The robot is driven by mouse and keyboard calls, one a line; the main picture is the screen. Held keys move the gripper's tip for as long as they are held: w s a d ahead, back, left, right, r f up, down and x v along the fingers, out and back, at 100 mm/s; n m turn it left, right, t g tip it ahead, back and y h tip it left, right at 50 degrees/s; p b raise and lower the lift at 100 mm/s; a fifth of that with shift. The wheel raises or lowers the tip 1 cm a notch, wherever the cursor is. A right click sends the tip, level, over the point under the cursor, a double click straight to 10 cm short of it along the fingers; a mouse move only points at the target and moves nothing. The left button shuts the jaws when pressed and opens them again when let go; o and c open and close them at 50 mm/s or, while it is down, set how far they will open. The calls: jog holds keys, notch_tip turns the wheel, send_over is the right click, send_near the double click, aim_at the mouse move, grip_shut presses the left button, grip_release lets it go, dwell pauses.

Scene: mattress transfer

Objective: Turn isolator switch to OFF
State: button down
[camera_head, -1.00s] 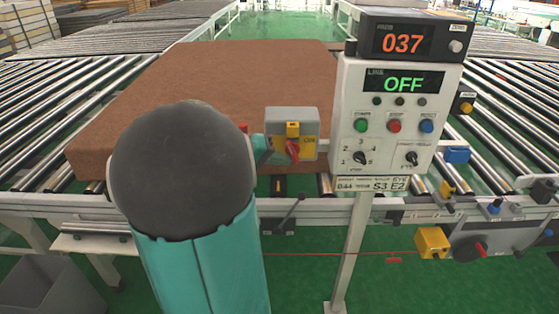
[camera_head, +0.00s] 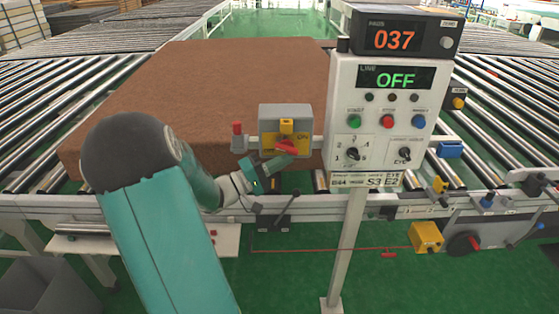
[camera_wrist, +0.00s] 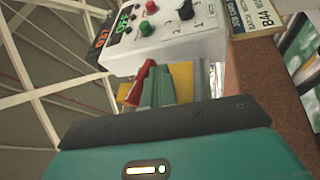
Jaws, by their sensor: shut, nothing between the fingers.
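The isolator switch is a grey box with a yellow face (camera_head: 270,142) and a red handle (camera_head: 285,147), mounted on a bar left of the control panel. The handle lies slanted, nearer to level than upright. My gripper (camera_head: 279,164) is just below the handle, shut with nothing held. In the wrist view the teal fingertips (camera_wrist: 159,88) are together, right beside the red handle (camera_wrist: 141,80). I cannot tell whether they touch it. Part of the yellow face is hidden behind the fingers there.
The control panel (camera_head: 376,120) on its post reads LINE OFF, with the 037 display (camera_head: 394,38) above. A brown mattress (camera_head: 215,85) lies on the rollers behind the switch. A small red-topped device (camera_head: 238,138) sits left of the switch. A black lever (camera_head: 287,207) is below.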

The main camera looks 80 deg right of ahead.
jog(key=shift+s+d+n+g+h, duration=0.1)
jog(key=shift+s+n+g+h, duration=0.25)
jog(key=shift+h, duration=0.25)
jog(key=shift+s+f, duration=0.1)
dwell(0.5)
